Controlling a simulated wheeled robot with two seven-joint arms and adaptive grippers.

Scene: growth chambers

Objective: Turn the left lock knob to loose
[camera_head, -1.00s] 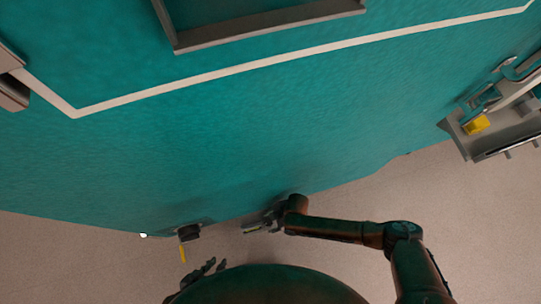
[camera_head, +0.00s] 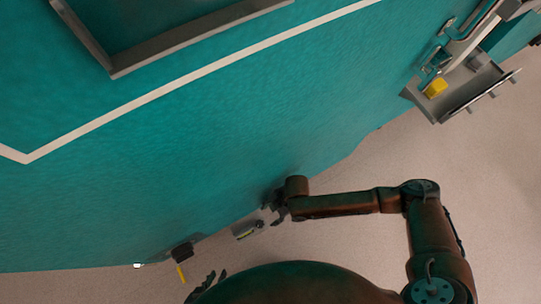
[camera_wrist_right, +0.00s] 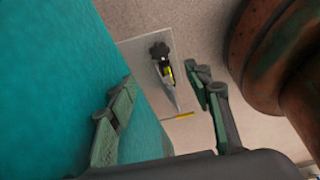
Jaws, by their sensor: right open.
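A dark lobed knob (camera_wrist_right: 160,50) sits on a grey plate (camera_wrist_right: 136,50) in the right wrist view, with a yellow-green strip and a pale pointed part below it. I cannot tell whether this is the left lock knob or its setting. My right gripper (camera_wrist_right: 163,76) is open, its fingers on either side of the view of the knob, nothing between them held. In the head view, my right gripper (camera_head: 274,207) is by the teal panel's lower edge, beside the plate (camera_head: 247,228). My left gripper (camera_head: 207,284) shows only as dark fingertips at the bottom.
A dark block (camera_head: 182,251) with a yellow lever (camera_head: 181,273) is left of the plate, along the edge of the teal panel (camera_head: 200,150). A grey tray (camera_head: 468,98) with a yellow block (camera_head: 436,88) is at upper right. Bare floor (camera_head: 370,160) lies right of the panel.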

